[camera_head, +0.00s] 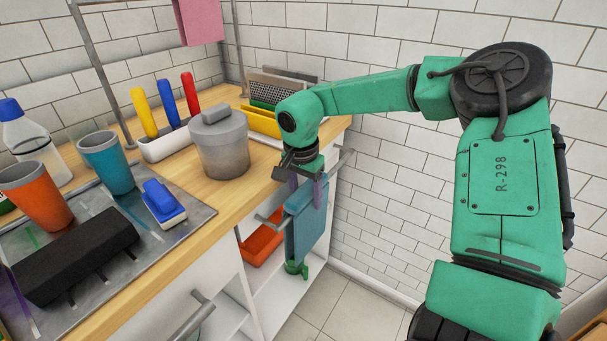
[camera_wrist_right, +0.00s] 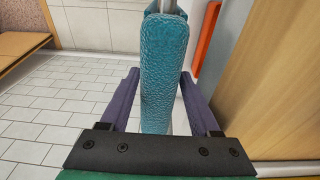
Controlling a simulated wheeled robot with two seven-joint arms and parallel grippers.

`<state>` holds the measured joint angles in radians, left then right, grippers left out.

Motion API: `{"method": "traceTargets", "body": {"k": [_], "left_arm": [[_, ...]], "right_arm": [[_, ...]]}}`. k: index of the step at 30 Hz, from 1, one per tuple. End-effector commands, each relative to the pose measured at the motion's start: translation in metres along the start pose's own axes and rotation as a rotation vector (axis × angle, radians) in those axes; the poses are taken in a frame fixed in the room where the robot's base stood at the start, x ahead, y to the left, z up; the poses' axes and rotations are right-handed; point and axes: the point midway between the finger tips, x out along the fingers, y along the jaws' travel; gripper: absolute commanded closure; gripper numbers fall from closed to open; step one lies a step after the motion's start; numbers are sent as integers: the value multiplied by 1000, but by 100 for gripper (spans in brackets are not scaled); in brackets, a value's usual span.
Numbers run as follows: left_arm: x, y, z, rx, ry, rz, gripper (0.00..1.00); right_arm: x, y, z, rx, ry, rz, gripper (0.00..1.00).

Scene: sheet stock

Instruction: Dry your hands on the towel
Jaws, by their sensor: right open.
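A teal towel (camera_head: 308,222) hangs folded over a metal rail on the end of the counter. It also fills the middle of the right wrist view (camera_wrist_right: 163,65), upright, with its rough weave showing. My right gripper (camera_head: 306,198) points down at the towel's upper part. In the wrist view its two purple fingers (camera_wrist_right: 159,78) stand apart, one on each side of the towel, with the towel between them. The jaws are open and do not grip the cloth. My left gripper is not seen.
The wooden counter (camera_head: 240,185) holds a grey lidded canister (camera_head: 220,145), cups, a bottle and a metal tray (camera_head: 190,222) with a blue-and-white brush (camera_head: 162,203) and a black block (camera_head: 75,258). An orange bin (camera_head: 260,243) sits on the shelf below. The tiled floor (camera_head: 335,295) is clear.

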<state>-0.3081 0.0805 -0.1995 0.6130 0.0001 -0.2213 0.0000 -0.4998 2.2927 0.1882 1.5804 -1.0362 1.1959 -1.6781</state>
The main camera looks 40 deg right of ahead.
Motion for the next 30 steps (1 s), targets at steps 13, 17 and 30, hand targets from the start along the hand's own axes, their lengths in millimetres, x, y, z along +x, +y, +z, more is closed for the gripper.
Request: {"method": "traceTargets", "body": {"k": [13,17,30], "left_arm": [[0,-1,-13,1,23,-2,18],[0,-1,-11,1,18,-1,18],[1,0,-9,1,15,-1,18]], "right_arm": [[33,0,0,2,-1,-2,37],[33,0,0,2,-1,-2,72],[33,0,0,2,-1,-2,100]]}}
